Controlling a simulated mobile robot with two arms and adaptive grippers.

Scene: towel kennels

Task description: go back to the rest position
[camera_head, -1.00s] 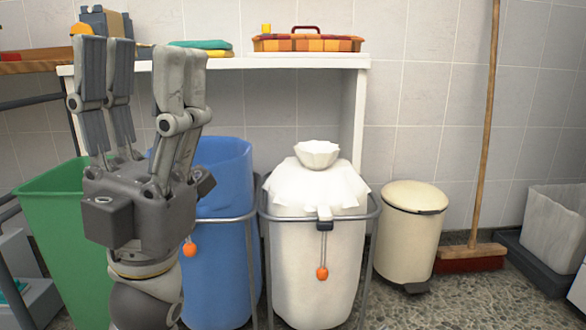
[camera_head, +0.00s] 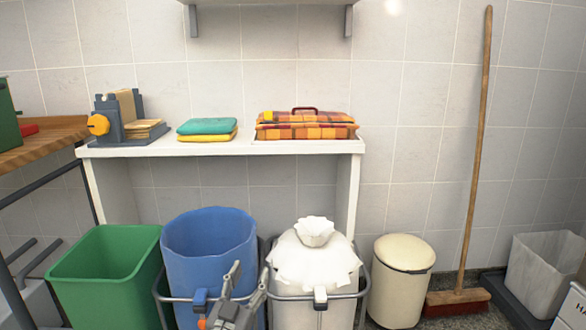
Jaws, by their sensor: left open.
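My left gripper (camera_head: 250,272) shows small at the bottom edge of the head view, fingers pointing up and apart. It is open, with nothing seen between its fingers. It stands in front of the gap between the blue bin (camera_head: 208,250) and the white bin (camera_head: 297,285), hiding part of the blue bin's lower right. I cannot tell whether it touches either bin. Most of its arm is below the picture. My right gripper is not in view.
A white shelf (camera_head: 215,150) bears folded green and yellow towels (camera_head: 207,131), a plaid case (camera_head: 305,125) and a grey device (camera_head: 122,117). A green bin (camera_head: 107,262) stands left; a cream pedal bin (camera_head: 400,280) and broom (camera_head: 473,170) stand right.

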